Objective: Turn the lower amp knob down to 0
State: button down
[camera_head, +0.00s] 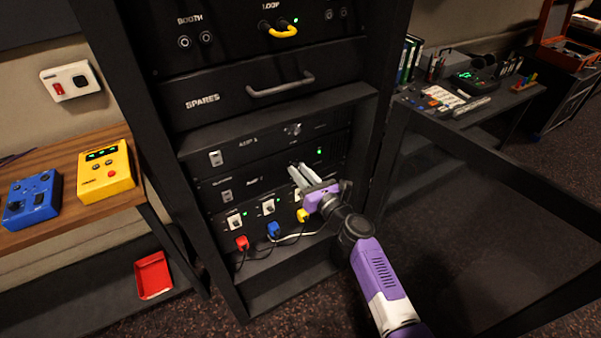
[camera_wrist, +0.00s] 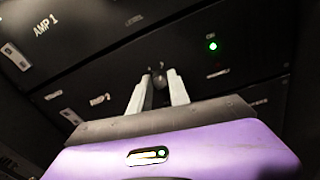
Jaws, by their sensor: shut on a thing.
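The rack holds two dark amp panels, one above the other. The lower amp's panel (camera_head: 270,171) has a rocker switch (camera_head: 227,196) at its left. My gripper (camera_head: 299,168) reaches this panel from the lower right. In the wrist view my gripper (camera_wrist: 157,80) has its two pale fingers on either side of the small dark lower amp knob (camera_wrist: 158,76), shut on it. The knob's pointer and scale are too dark and small to read. In the head view the fingers mostly hide the knob. The upper amp knob (camera_head: 292,129) stands clear above.
A green light (camera_wrist: 212,45) glows right of the knob. Below the amps are switches with red (camera_head: 242,243), blue (camera_head: 273,229) and yellow (camera_head: 303,215) plugs and cables, close under my gripper. A drawer handle (camera_head: 281,85) juts out above. A desk stands at the right.

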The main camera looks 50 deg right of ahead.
jog(key=shift+a+f+n+g+h+b, duration=0.1)
jog(key=shift+n+h+b, duration=0.2)
jog(key=shift+n+b, duration=4)
jog(key=shift+a+f+n+g+h+b, duration=0.2)
jog(key=shift+n+b, duration=1.15)
jog(key=shift+n, duration=5.8)
jog(key=shift+d+n+h+b, duration=0.1)
jog(key=shift+n+h+b, duration=0.3)
jog(key=shift+n+b, duration=3.9)
jog(key=n+p, duration=0.2)
jog(key=n, duration=0.1)
jog(key=shift+p, duration=0.4)
jog(key=c, duration=1.2)
grip_release()
jog(key=shift+r, duration=0.1)
jog(key=shift+c, duration=0.2)
